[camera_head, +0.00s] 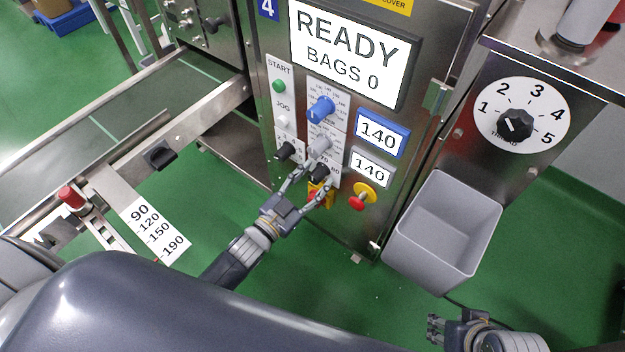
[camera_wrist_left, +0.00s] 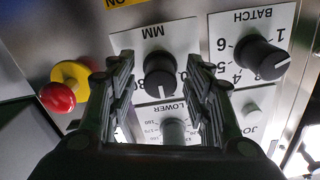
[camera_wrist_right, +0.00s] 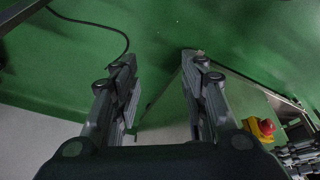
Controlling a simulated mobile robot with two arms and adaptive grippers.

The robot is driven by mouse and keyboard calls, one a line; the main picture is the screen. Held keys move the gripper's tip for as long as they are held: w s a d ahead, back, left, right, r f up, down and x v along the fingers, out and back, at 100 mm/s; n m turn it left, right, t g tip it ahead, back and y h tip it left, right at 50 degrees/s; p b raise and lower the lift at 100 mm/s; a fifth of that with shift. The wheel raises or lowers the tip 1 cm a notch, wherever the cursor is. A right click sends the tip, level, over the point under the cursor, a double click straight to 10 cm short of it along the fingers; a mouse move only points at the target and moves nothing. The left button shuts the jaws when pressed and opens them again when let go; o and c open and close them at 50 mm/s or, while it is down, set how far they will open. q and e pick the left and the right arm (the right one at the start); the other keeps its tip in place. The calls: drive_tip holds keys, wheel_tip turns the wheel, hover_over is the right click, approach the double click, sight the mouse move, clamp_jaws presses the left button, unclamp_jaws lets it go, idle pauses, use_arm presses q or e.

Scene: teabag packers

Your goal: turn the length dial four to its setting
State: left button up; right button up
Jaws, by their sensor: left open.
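The black MM dial (camera_head: 320,172) sits at the lower right of the control panel on machine 4. I take it as the length dial. In the left wrist view this dial (camera_wrist_left: 158,72) stands between the open fingers of my left gripper (camera_wrist_left: 162,88), with visible gaps; contact cannot be confirmed. Its white line is at the lower side of the upside-down picture. In the head view my left gripper (camera_head: 304,186) reaches up to the panel from below. My right gripper (camera_head: 433,326) is low at the right, open and empty in its wrist view (camera_wrist_right: 160,85).
Close by are the black batch dial (camera_head: 285,151), grey lower dial (camera_head: 319,144), blue dial (camera_head: 321,109) and red stop button (camera_head: 358,202). The screen (camera_head: 345,55) reads READY, BAGS 0. A grey bin (camera_head: 418,225) hangs right.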

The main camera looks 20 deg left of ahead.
use_arm(q)
drive_tip(key=shift+c, duration=0.3)
drive_tip(key=c, duration=1)
